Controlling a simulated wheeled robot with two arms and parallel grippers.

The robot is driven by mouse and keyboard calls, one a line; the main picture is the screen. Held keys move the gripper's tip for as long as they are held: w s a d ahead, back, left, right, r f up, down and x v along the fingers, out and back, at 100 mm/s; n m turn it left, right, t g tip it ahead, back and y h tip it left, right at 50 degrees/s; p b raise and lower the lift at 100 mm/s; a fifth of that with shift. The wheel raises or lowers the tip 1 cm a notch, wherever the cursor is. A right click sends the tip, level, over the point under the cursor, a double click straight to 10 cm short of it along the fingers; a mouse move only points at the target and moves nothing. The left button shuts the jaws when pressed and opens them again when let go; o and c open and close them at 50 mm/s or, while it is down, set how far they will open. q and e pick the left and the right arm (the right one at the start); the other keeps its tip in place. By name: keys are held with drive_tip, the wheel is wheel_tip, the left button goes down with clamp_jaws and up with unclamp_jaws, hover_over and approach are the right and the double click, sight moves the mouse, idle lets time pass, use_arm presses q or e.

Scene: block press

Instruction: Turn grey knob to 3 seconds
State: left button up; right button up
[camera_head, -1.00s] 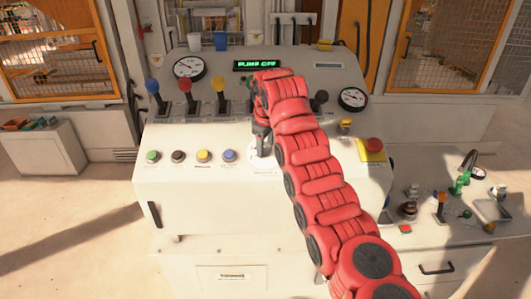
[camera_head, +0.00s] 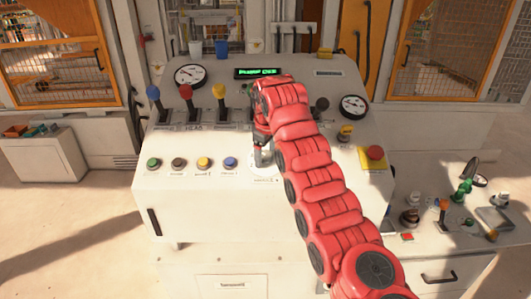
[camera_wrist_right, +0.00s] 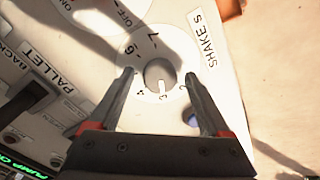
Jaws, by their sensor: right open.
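A round grey knob (camera_wrist_right: 160,77) with a pale pointer mark sits on a white numbered dial (camera_wrist_right: 150,98) in the right wrist view. The label beside this dial reads "SHAKES". The pointer mark faces the gripper's palm side; the small digits near it are hard to read. My right gripper (camera_wrist_right: 158,78) is open, with one finger on each side of the knob. Small gaps seem to show, and I cannot tell contact. In the head view my right gripper (camera_head: 263,158) points down at the white dial (camera_head: 264,173) on the console front, hiding most of the knob. My left gripper is not in view.
Coloured levers (camera_head: 219,92) stand left of my arm, with a row of push buttons (camera_head: 203,163) below. A red button on a yellow base (camera_head: 374,154) is to the right. A green display (camera_head: 256,72) and gauges are at the back.

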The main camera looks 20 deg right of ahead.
drive_tip(key=shift+r, duration=0.1)
drive_tip(key=shift+s+r, duration=0.1)
drive_tip(key=shift+r, duration=0.1)
drive_tip(key=p+v, duration=0.8)
drive_tip(key=v, duration=0.8)
drive_tip(key=shift+r, duration=0.35)
drive_tip(key=shift+a, duration=0.1)
